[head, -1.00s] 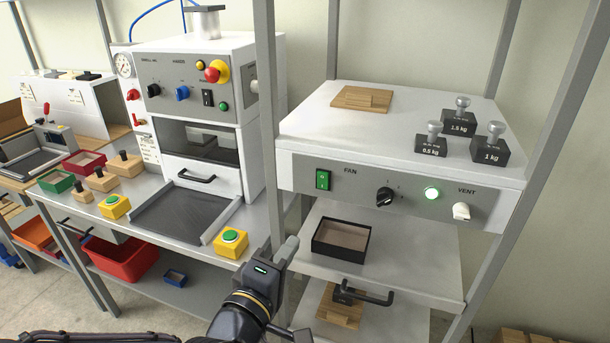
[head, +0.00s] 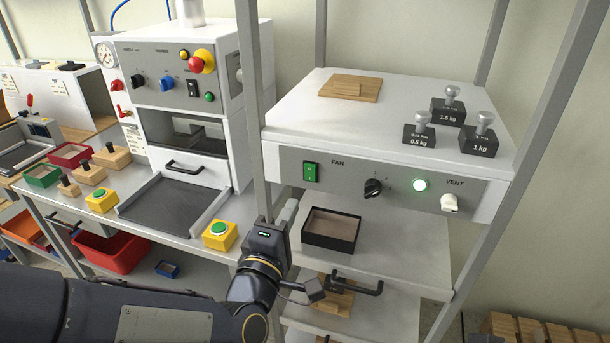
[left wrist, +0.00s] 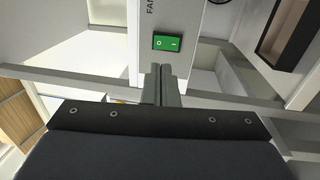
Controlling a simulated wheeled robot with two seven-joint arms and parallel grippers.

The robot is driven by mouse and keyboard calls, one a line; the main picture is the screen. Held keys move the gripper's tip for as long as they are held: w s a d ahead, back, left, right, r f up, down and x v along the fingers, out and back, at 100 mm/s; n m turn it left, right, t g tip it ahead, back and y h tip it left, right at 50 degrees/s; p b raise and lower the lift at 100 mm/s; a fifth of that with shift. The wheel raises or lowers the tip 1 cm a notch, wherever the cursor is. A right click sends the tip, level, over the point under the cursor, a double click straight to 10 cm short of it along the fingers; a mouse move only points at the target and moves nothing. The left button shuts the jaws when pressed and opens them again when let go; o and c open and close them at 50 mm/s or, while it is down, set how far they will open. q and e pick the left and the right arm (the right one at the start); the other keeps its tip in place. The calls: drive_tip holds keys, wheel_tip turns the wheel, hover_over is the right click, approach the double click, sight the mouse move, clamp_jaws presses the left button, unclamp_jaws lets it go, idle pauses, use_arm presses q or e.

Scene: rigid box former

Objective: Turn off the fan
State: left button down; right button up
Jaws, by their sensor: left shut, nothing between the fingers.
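The fan unit's grey front panel (head: 395,184) carries a green rocker switch (head: 310,172) beside the word FAN. My left gripper (head: 287,214) is shut and empty, below and left of the switch. In the left wrist view the closed fingertips (left wrist: 161,70) point toward the green switch (left wrist: 168,42), which lies just beyond them; contact cannot be told. My right gripper is not in view.
A grey rack post (head: 253,110) stands just left of the fan unit, close to my left arm. Weights (head: 449,110) and a wooden block (head: 350,87) rest on top. A black open box (head: 331,230) sits on the shelf below. A yellow button box (head: 220,235) is on the left bench.

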sight(309, 169)
use_arm(q)
drive_tip(key=p+x, duration=0.3)
drive_tip(key=x, duration=0.6)
drive_tip(key=shift+w, duration=0.1)
drive_tip(key=shift+w+f+b, duration=0.1)
drive_tip(key=shift+b, duration=0.45)
drive_tip(key=shift+r, duration=0.2)
